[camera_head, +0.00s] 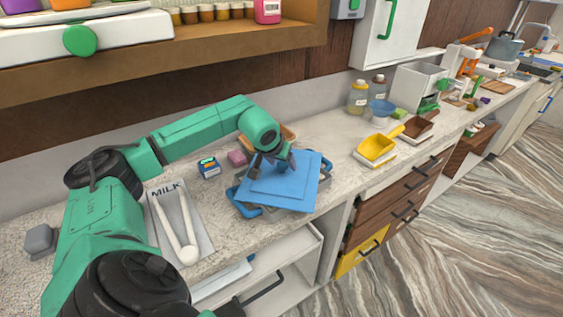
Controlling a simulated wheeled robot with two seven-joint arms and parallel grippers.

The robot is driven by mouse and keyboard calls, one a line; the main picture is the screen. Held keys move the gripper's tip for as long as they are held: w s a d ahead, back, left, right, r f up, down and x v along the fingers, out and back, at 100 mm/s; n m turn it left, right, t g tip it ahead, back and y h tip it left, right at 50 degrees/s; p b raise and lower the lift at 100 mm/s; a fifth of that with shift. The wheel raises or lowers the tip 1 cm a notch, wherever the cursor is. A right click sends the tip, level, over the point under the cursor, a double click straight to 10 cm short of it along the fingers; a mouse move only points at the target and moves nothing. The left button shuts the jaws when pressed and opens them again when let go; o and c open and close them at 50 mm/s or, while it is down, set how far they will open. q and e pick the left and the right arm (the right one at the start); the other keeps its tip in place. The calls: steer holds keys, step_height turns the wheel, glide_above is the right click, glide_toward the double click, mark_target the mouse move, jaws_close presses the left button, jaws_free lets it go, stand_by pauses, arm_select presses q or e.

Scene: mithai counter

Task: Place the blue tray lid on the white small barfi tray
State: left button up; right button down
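The blue tray lid (293,190) is a flat square with a raised middle. It sits at an angle above a tray with blue handles (241,206) near the counter's front edge. My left gripper (285,163) reaches down onto the lid's top from the left and appears shut on its middle grip; the fingertips are partly hidden by the wrist. The lid covers most of the tray below, so I cannot tell whether they touch or whether that tray is the white small barfi tray. My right gripper is not in view.
A shelf (200,42) overhangs the back.

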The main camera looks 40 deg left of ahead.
arm_select(q)
steer(key=shift+r, duration=0.1)
steer(key=shift+r+p, duration=0.3)
steer(key=b+v, duration=0.2)
steer(key=v, duration=1)
steer(key=shift+r, duration=0.25)
